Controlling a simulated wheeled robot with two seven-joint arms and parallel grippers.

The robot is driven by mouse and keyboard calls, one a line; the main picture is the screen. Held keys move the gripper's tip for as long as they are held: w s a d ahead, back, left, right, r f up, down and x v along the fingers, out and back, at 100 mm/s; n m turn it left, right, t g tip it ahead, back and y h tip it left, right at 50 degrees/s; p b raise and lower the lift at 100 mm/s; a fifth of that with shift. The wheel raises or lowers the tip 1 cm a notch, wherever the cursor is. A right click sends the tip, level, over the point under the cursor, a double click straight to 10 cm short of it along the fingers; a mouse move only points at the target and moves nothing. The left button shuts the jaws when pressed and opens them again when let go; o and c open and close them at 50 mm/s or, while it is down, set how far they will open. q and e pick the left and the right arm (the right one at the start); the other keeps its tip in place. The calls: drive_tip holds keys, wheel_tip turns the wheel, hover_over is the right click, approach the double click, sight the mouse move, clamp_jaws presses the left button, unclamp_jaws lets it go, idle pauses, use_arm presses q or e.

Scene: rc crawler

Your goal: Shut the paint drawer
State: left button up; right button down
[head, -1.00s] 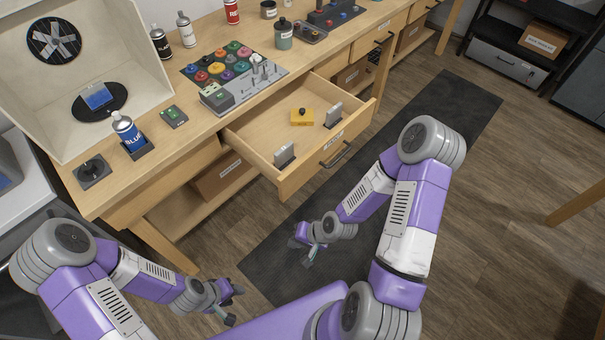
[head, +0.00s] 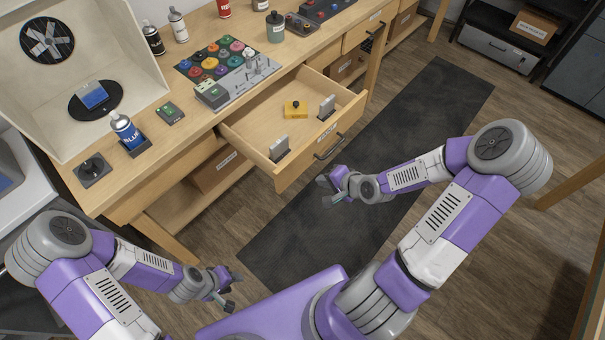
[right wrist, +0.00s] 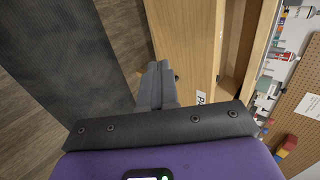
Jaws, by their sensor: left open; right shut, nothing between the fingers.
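The paint drawer (head: 280,162) is pulled out from the wooden workbench, with a dark bar handle (head: 329,147) on its front. Inside lie a yellow block with a dark knob (head: 296,108) and two small grey pieces, one near each front corner. My right gripper (head: 328,191) is just in front of the drawer front, below the handle. In the right wrist view its fingers (right wrist: 158,85) are shut and empty, beside the wooden drawer front (right wrist: 187,45). Whether they touch it I cannot tell. My left gripper (head: 234,292) is low at the left, away from the drawer, and open.
A dark mat (head: 290,235) lies on the floor before the drawer. A box stands on the lower shelf.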

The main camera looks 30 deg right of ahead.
drive_tip(key=shift+w+a+f+b, duration=0.55)
drive_tip(key=shift+w+f+b, duration=0.15)
drive_tip(key=shift+w, duration=0.65)
drive_tip(key=shift+w+a+f+b, duration=0.55)
drive_tip(key=shift+w+f+b, duration=0.15)
drive_tip(key=shift+w, duration=0.6)
drive_tip(key=shift+w+a+f+b, duration=0.6)
drive_tip(key=shift+w+f, duration=0.2)
drive_tip(key=shift+w, duration=0.55)
drive_tip(key=shift+w, duration=0.1)
